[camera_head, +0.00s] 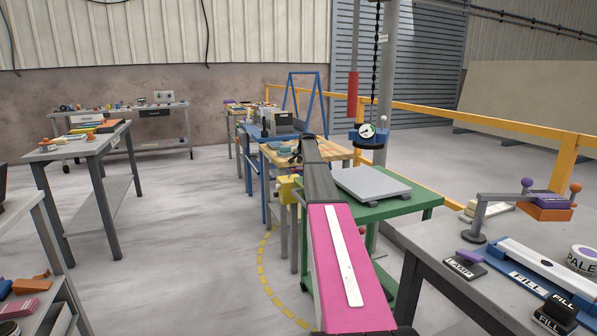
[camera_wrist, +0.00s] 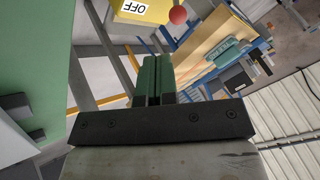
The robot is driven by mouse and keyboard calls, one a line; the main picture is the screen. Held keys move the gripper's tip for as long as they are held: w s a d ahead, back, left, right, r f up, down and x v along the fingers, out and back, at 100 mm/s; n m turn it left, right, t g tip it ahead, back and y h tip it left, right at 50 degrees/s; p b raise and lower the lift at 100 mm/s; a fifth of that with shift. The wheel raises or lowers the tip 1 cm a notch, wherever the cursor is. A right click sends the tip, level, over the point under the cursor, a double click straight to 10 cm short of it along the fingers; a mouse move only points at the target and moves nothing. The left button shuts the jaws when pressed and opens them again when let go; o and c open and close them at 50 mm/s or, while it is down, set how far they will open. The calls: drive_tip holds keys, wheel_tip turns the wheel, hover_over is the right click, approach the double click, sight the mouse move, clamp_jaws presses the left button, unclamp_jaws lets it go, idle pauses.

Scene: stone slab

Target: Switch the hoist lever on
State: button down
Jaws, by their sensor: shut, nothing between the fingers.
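The hoist lever's yellow box (camera_head: 287,190) is by the near left corner of the green table, below and slightly left of my arm's far end. In the wrist view, the yellow box (camera_wrist: 143,9) shows at the top edge with an "OFF" label, and a red ball knob (camera_wrist: 178,15) is beside it. The rest of the lever is cut off by the frame. My gripper (camera_wrist: 155,62) has green fingers pressed together with nothing between them. The fingertips are apart from the knob and point towards the box. In the head view the fingers are too small to make out.
The green table (camera_head: 408,207) carries a grey platform (camera_head: 371,184) right of my arm. A wooden-topped bench (camera_head: 336,150) stands beyond. A hanging gauge (camera_head: 367,131) is above the table. A grey bench (camera_head: 480,262) with labelled items is at right.

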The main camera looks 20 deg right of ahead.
drive_tip(key=shift+w+f, duration=0.1)
drive_tip(key=x, duration=0.9)
drive_tip(key=shift+w+f, duration=0.2)
drive_tip(key=shift+f, duration=0.15)
